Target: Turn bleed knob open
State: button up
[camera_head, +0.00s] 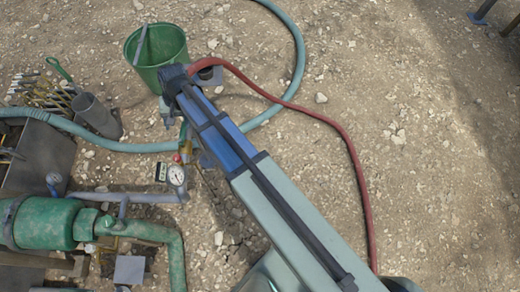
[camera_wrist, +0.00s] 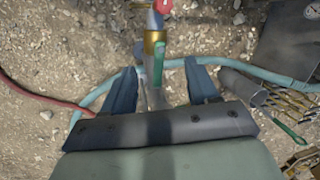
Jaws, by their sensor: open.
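In the wrist view, my gripper (camera_wrist: 161,70) is open, with one dark finger on each side of a grey pipe and a brass fitting (camera_wrist: 151,47). A green lever (camera_wrist: 159,62) lies along the fitting between the fingers. I cannot tell whether the fingers touch anything. A small red knob (camera_wrist: 163,6) is at the top edge, beyond the fingertips and partly cut off. In the head view, a small red part (camera_head: 177,157) shows beside a yellow fitting, just left of my arm. My arm hides most of the gripper there.
A pressure gauge (camera_head: 176,175) stands close to the fitting. A green bucket (camera_head: 157,57), a teal hose (camera_head: 299,50) and a red hose (camera_head: 345,140) lie around my arm. Green pump piping (camera_head: 150,231) is at lower left. Gravel at right is open.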

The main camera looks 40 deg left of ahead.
aim_at(176, 157)
jog(key=w+d+f, duration=0.5)
jog(key=d, duration=0.3)
jog(key=w+d+f+t, duration=0.1)
jog(key=w+d+f, duration=0.4)
jog(key=d, duration=0.3)
jog(key=w+d+f+n+h, duration=0.1)
jog(key=w+d+f, duration=0.4)
jog(key=d, duration=0.3)
jog(key=shift+f+t, duration=0.4)
jog(key=shift+f, duration=0.05)
jog(key=s+a+r+g, duration=0.1)
jog(key=s+a+r, duration=0.4)
jog(key=a, duration=0.4)
jog(key=s+a+r+y, duration=0.1)
jog(key=s+a+r, duration=0.45)
jog(key=a, duration=0.25)
jog(key=s+a+r+g, duration=0.1)
jog(key=s+a+r, duration=0.45)
jog(key=a, duration=0.35)
jog(key=s+d+f+m, duration=0.1)
jog(key=s+f+m, duration=0.1)
jog(key=f, duration=0.2)
jog(key=s+d+f+m+h, duration=0.1)
jog(key=s+d+f+m, duration=0.1)
jog(key=f+m, duration=0.1)
jog(key=s+d+f+m+g+h, duration=0.1)
jog(key=s+f+m, duration=0.1)
jog(key=f, duration=0.3)
jog(key=shift+d, duration=0.25)
